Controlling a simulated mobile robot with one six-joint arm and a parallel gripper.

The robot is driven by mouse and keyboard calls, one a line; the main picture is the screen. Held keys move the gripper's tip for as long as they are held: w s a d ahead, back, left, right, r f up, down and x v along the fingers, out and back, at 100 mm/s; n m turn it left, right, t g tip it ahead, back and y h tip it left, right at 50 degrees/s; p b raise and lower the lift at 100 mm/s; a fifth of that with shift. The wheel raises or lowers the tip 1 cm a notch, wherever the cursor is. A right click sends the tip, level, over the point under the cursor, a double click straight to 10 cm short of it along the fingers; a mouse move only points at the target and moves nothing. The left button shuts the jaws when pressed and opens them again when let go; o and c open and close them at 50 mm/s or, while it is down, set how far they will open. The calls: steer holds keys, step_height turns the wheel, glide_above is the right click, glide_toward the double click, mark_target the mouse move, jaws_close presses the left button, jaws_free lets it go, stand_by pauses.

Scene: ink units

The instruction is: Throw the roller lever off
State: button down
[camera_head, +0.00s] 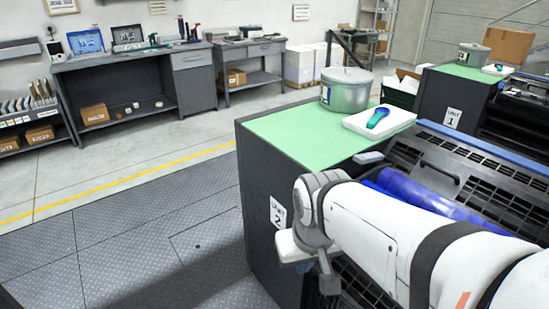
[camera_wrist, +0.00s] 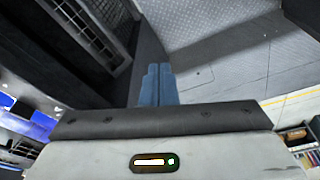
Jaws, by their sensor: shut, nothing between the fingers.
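The near ink unit, labelled 2 (camera_head: 277,213), has blue rollers (camera_head: 408,192) in its dark machine bed. In the head view my arm covers part of the rollers and bed, and my gripper is left of and apart from the bar. The lever cannot be made out in the wrist view.
A green top (camera_head: 290,135) on the near unit carries a lidded metal pot (camera_head: 346,90) and a white tray (camera_head: 380,120) with a blue-green tool (camera_head: 378,117). A second unit, labelled 1 (camera_head: 452,118), stands behind. The plated floor (camera_head: 140,245) at left is clear.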

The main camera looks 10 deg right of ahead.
steer(key=w+d+f+n+g+h+b, duration=0.3)
steer(key=w+d+f+h+b, duration=0.3)
steer(key=d+f+h+b, duration=0.75)
steer(key=w+a+r+n+t+h+b, duration=0.1)
steer(key=w+a+r+t+h+b, duration=0.3)
steer(key=w+a+b, duration=0.9)
steer(key=t+h+b, duration=0.1)
steer(key=t+h, duration=0.2)
steer(key=t, duration=0.2)
steer(key=shift+w+a+r+n, duration=0.15)
steer(key=shift+w+a+n, duration=0.1)
steer(key=shift+w+n, duration=0.1)
steer(key=shift+d, duration=0.1)
steer(key=b+x, duration=0.2)
steer(key=x, duration=1.2)
steer(key=shift+r, duration=0.1)
